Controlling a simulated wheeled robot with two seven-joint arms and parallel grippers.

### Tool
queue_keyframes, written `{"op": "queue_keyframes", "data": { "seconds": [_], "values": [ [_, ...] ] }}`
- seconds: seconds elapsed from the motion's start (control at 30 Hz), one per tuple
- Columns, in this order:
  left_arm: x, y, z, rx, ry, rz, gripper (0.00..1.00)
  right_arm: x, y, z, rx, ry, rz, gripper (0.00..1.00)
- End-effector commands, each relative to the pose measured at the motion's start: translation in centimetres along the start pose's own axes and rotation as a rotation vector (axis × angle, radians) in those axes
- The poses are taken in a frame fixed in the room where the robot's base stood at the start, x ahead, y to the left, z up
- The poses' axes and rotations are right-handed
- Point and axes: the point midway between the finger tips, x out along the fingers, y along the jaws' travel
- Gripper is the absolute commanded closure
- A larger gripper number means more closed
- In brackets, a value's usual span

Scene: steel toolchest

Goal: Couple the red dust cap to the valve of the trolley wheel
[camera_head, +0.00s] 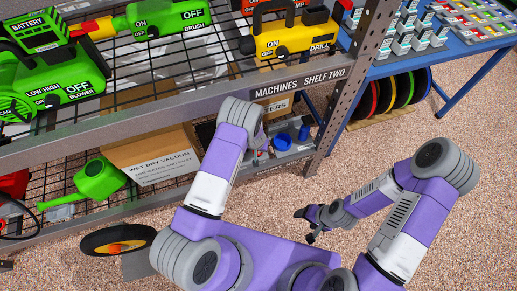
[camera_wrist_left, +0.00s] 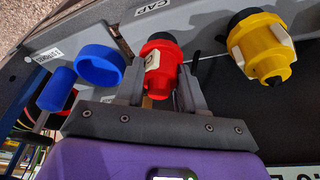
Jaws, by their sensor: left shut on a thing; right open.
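The red dust cap (camera_wrist_left: 162,72), with a black ring at its far end and a pale label, is between the two fingers of my left gripper (camera_wrist_left: 160,88) in the left wrist view. The gripper is shut on it. The cap is by a grey panel marked CAP (camera_wrist_left: 152,10); I cannot tell whether they touch. In the head view my left arm hides that gripper. My right gripper (camera_head: 308,224) is open and empty above the floor.
A yellow fitting (camera_wrist_left: 262,46) is right of the red cap; a blue ring (camera_wrist_left: 99,65) and blue cylinder (camera_wrist_left: 57,88) are left. Floor at right is clear.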

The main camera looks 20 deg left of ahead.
Motion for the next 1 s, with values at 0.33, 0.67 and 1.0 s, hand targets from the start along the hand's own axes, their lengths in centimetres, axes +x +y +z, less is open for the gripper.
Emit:
{"op": "queue_keyframes", "data": {
  "seconds": [0.33, 0.67, 1.0],
  "values": [
    [-0.3, 0.0, 0.1, 0.000, -0.004, 0.000, 1.00, -0.2, -0.1, 0.0, 0.000, 0.000, 0.000, 0.32],
    [-0.8, 0.0, -0.1, 0.001, -0.002, 0.000, 1.00, -0.5, -0.2, 0.0, 0.000, 0.000, 0.000, 0.32],
    [-1.2, 0.0, -0.3, 0.000, -0.002, 0.000, 1.00, -0.8, -0.3, 0.0, 0.000, 0.000, 0.000, 0.32]
  ]
}}
